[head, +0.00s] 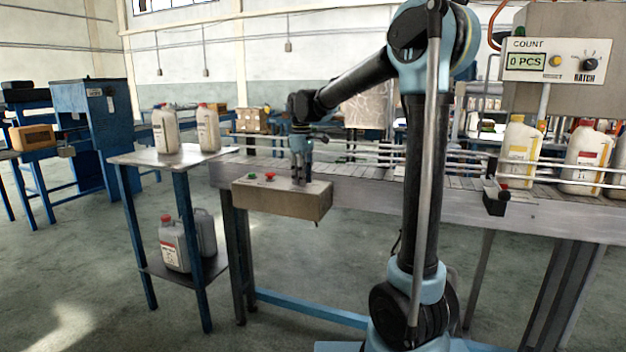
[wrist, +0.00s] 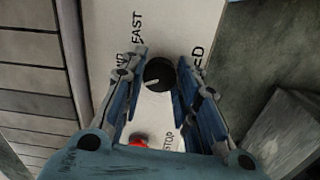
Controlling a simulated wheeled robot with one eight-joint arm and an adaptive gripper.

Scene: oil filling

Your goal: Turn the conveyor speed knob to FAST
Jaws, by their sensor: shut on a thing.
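The conveyor speed knob (wrist: 160,74) is a small black dial with a white pointer mark, on the pale panel of the control box (head: 275,203). In the wrist view the pointer mark lies on the knob's lower left side, and the FAST label (wrist: 137,27) is above and left of the knob. My gripper (wrist: 163,60) has one finger on each side of the knob and is shut on it. In the head view my gripper (head: 301,182) reaches down onto the top of the box and hides the knob. Other labels are partly covered by the fingers.
A red button (wrist: 138,140) with a STOP label is close to my gripper; a green button (head: 252,176) is farther left. The conveyor (head: 365,183) runs behind the box. A side table (head: 150,160) with jugs stands left. A counter panel (head: 552,62) is at the right.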

